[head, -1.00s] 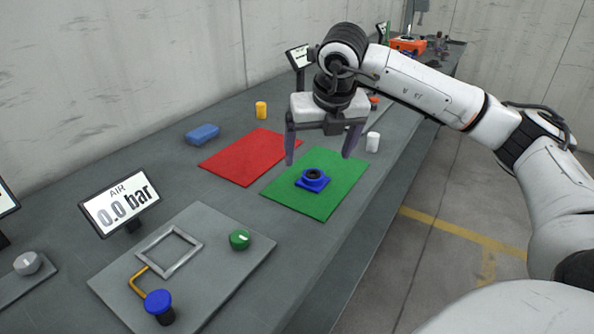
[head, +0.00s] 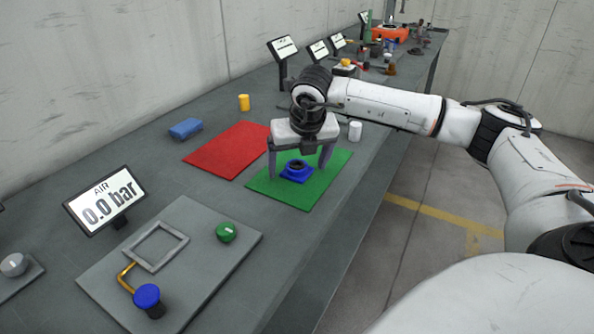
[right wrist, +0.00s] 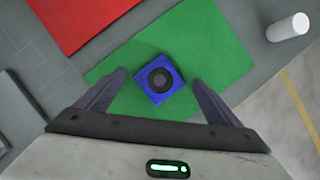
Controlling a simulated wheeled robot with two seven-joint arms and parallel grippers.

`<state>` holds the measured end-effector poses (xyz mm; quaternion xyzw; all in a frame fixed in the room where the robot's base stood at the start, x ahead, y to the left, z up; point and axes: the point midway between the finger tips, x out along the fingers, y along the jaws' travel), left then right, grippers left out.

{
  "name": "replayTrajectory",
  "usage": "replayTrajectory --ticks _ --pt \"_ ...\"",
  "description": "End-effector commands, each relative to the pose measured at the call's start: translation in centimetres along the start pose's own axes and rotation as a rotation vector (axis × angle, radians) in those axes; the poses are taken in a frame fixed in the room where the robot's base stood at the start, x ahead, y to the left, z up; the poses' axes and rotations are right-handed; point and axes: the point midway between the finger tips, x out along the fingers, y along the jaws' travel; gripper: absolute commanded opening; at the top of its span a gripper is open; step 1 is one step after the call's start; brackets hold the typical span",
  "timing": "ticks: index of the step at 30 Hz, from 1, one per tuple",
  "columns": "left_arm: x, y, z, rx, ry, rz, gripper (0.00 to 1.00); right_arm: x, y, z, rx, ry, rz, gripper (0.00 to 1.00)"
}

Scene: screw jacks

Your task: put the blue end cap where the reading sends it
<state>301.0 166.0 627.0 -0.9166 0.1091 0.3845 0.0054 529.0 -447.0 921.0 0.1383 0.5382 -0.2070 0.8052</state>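The blue end cap (head: 297,172), a square blue block with a dark ring on top, lies on the green mat (head: 318,187). It also shows in the right wrist view (right wrist: 158,79), near the middle and turned a little. My right gripper (head: 298,174) is open, pointing down over the cap, with one finger on each side. The wrist view shows gaps between both fingers and the cap. The display (head: 105,200) reads "AIR 0.0 bar". A red mat (head: 228,150) lies left of the green one. My left gripper is not in view.
A grey plate (head: 200,262) holds a square frame (head: 157,247), a green knob (head: 226,232) and a blue-topped knob (head: 147,298). A blue block (head: 186,129), a yellow cylinder (head: 244,103) and a white cylinder (head: 355,131) stand around the mats. The red mat is bare.

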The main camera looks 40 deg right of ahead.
Motion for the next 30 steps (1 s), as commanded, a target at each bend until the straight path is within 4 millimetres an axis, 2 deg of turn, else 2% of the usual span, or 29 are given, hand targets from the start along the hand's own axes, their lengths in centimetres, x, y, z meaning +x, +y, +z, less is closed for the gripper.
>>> replayTrajectory --ticks 1,2,9,17,20,30 --pt "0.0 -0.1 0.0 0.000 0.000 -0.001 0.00 0.0 0.0 0.0 0.000 0.000 0.000 0.81" --pt "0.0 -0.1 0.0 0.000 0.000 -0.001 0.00 0.0 0.0 0.0 0.000 0.000 0.000 0.75" --pt "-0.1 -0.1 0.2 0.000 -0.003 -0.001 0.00 -0.1 0.0 0.1 0.001 -0.003 0.001 0.35" --pt "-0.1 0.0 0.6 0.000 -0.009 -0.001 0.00 -0.6 0.0 0.3 0.001 -0.004 0.002 0.34" --pt "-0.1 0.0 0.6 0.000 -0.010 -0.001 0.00 -1.7 0.1 0.8 0.001 -0.006 0.004 0.34" --pt "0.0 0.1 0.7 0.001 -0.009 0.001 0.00 -7.8 0.1 3.3 0.001 -0.005 0.005 0.34"
